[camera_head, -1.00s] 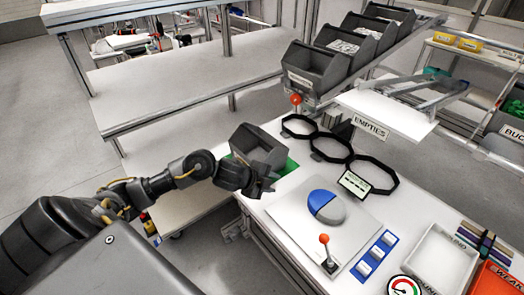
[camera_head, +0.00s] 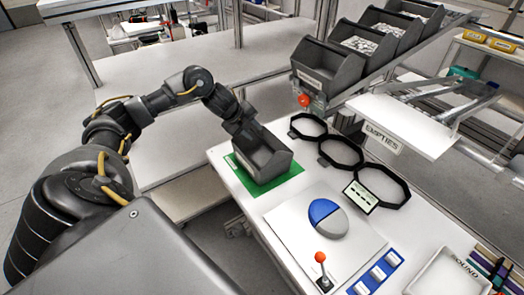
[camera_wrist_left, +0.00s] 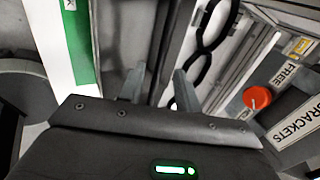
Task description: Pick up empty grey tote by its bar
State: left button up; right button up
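The grey tote (camera_head: 268,163) stands upright on a green mat (camera_head: 291,186) at the table's left end. It looks empty in the head view. My left gripper (camera_head: 241,128) is at the tote's far-left upper edge and hides part of it, including any bar there. In the left wrist view my left gripper's two fingers (camera_wrist_left: 160,88) stand apart with a gap between them. I cannot tell whether the bar lies between them. The green mat also shows in the wrist view (camera_wrist_left: 76,40). My right gripper is out of view.
An EMPTIES shelf (camera_head: 400,122) and a sloped rack of grey bins (camera_head: 329,67) are behind. A blue-and-grey disc (camera_head: 328,219) lies nearer.

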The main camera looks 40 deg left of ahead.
aim_at(260, 136)
pick_arm(q)
jog(key=shift+w+f, duration=0.25)
jog(key=shift+f, duration=0.15)
jog(key=shift+d+f+p, duration=0.2)
jog(key=shift+f+p, duration=0.05)
jog(key=shift+p, duration=0.1)
jog(key=p+x, duration=0.1)
jog(key=x, duration=0.3)
jog(key=shift+w+d+f, duration=0.1)
jog(key=shift+w+f, duration=0.15)
jog(key=shift+w, duration=0.05)
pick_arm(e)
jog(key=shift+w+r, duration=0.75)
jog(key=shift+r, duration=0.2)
pick_arm(q)
grip_shut()
jog(key=shift+r, duration=0.1)
